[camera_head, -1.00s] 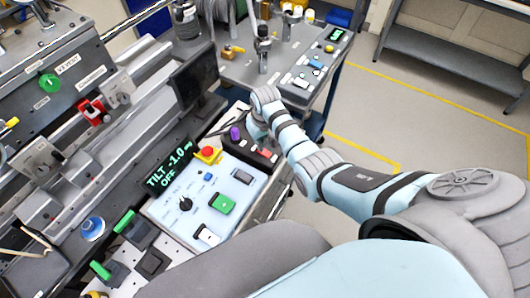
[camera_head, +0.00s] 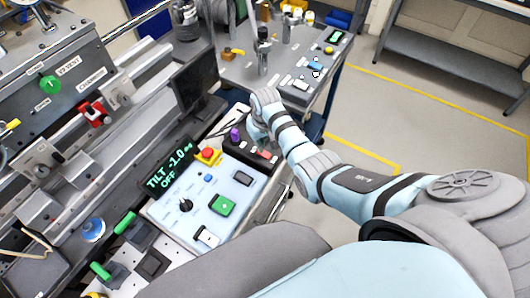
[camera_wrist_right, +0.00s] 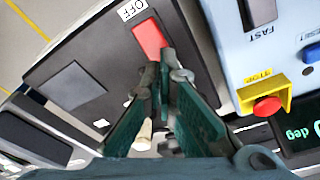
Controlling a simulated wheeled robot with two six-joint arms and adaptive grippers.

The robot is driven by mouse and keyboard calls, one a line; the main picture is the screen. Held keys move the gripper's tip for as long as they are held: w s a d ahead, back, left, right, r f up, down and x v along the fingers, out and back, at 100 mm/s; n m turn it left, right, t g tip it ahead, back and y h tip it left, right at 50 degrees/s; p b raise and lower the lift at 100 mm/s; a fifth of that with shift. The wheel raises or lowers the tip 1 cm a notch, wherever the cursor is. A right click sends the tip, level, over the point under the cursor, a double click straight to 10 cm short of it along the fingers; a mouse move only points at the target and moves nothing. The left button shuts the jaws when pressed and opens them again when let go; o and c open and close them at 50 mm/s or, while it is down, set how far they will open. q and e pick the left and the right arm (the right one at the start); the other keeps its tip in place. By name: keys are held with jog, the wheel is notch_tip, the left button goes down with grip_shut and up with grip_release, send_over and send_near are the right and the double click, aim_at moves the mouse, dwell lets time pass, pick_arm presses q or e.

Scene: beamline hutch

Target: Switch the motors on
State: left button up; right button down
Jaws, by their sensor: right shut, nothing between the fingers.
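A dark switch box with a red rocker switch (camera_head: 264,154) stands at the far end of the light blue control panel (camera_head: 172,212). In the right wrist view the red rocker (camera_wrist_right: 150,38) has a white OFF label (camera_wrist_right: 131,9) beside one end. My right gripper (camera_wrist_right: 162,72) is shut and empty, its fingertips at the rocker's near end; whether they touch is unclear. In the head view my right arm reaches over the box and its fingers are hard to make out. The display (camera_head: 168,168) reads TILT -1.0 and OFF. My left gripper is out of view.
A red stop button in a yellow guard (camera_head: 208,156), a green button (camera_head: 222,205) and a black knob (camera_head: 186,205) sit on the panel. A purple knob (camera_head: 235,134) is close to my right gripper. A grey cart (camera_head: 235,72) with small items stands behind.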

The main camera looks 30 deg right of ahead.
jog(key=shift+f+b, duration=0.8)
jog(key=shift+f, duration=0.35)
dwell(0.6)
notch_tip(320, 180, up, 3)
jog(key=p, duration=0.3)
jog(key=shift+r, duration=2.05)
